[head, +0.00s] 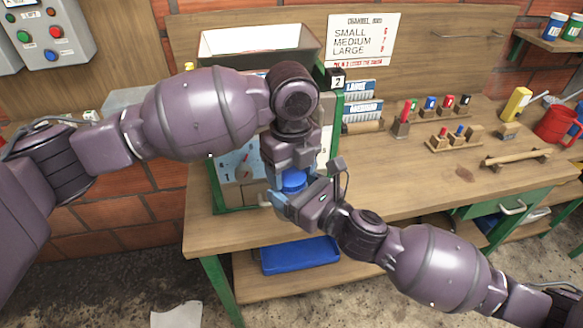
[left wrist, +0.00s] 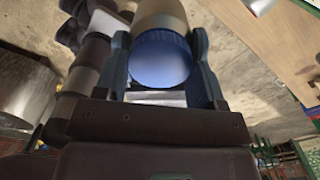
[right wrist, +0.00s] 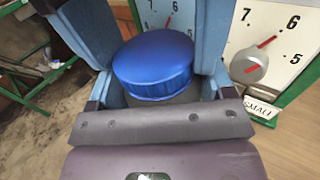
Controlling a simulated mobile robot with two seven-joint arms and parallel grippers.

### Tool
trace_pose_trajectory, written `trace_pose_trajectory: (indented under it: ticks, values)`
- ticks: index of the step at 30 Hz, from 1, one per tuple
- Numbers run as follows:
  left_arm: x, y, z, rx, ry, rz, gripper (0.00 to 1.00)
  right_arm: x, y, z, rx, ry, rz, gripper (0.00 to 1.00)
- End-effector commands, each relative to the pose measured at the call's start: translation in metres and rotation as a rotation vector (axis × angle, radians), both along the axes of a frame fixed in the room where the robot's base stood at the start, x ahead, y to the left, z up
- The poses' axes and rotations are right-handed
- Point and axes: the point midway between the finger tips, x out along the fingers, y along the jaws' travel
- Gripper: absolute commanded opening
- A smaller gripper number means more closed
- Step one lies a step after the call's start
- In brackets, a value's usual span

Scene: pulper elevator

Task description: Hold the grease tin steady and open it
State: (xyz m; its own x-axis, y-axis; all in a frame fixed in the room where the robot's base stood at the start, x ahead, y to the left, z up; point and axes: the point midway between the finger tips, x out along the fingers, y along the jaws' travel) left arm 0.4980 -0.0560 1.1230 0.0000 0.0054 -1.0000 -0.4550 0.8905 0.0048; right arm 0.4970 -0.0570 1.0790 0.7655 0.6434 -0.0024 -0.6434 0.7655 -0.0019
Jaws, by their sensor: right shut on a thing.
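The grease tin has a round blue lid (head: 293,181) and shows between my two grippers, in front of the bench. My right gripper (head: 293,196) comes in from the lower right and is shut on the tin's body, below the lid. The right wrist view shows the lid (right wrist: 154,66) upright above a dull grey-green body (right wrist: 165,97). My left gripper (head: 292,163) is above the tin, pointing down. In the left wrist view its open fingers stand on either side of the blue lid (left wrist: 160,58). The grippers hide much of the tin in the head view.
A green-framed panel with dials (right wrist: 245,68) is close behind the tin. A blue tray (head: 300,255) lies on the lower shelf.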

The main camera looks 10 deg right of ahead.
Motion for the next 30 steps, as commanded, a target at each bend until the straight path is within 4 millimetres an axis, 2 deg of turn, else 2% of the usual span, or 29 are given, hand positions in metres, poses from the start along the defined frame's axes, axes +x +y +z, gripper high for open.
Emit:
trace_pose_trajectory:
  ticks: [1, 3, 10, 24, 30]
  values:
    - [-0.0001, -0.0022, 0.0012, -0.008, -0.003, -0.002, 0.41, -0.0025, 0.0033, 0.0014, 0.004, -0.002, 0.01, 0.09]
    - [-0.0002, -0.0026, 0.0014, -0.008, -0.003, -0.002, 0.34, -0.0028, 0.0038, 0.0015, 0.005, -0.003, 0.011, 0.09]
    - [-0.0001, -0.0038, 0.002, -0.012, -0.003, 0.064, 0.34, -0.004, 0.0053, 0.0019, 0.006, -0.003, 0.015, 0.09]
    - [0.0026, -0.0055, 0.0034, -0.017, -0.003, 0.724, 0.35, -0.0059, 0.0076, 0.0027, 0.01, -0.004, 0.022, 0.09]
    - [0.0038, -0.0047, 0.0038, -0.017, -0.004, 0.875, 0.34, -0.0061, 0.0077, 0.0027, 0.01, -0.004, 0.022, 0.09]
